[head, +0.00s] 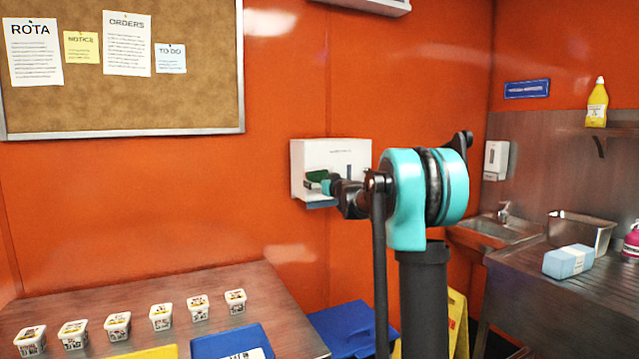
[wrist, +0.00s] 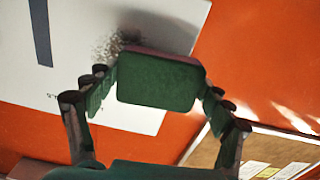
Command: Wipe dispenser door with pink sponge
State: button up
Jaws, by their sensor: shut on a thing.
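The white dispenser (head: 340,152) hangs on the orange wall, right of the noticeboard. Its pale door (wrist: 75,55) fills the upper left of the wrist view, with a dark speckled smudge (wrist: 118,42) on it. My gripper (wrist: 156,88) is shut on a sponge (wrist: 157,84), with a finger on each side. The sponge shows a dark green face and a thin pink edge; its far face is hidden. It lies over the door's edge beside the smudge; I cannot tell whether it touches. In the head view my gripper (head: 327,186) is at the dispenser's lower front.
A steel table (head: 225,290) below holds several small labelled tubs (head: 160,316) and a blue item (head: 232,341). Right are a sink (head: 490,230), a counter (head: 560,300) with a blue-white pack (head: 568,262), and a yellow floor sign (head: 458,325). The air before the wall left of the dispenser is clear.

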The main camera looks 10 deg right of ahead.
jog(key=shift+w+a, duration=0.25)
jog(key=shift+w, duration=0.45)
jog(key=shift+d, duration=0.1)
jog(key=w+d, duration=0.3)
jog(key=d, duration=0.6)
jog(key=shift+w+d, duration=0.15)
jog(key=shift+d, duration=0.1)
jog(key=shift+c, duration=0.3)
dwell(0.5)
jog(key=shift+a, duration=0.15)
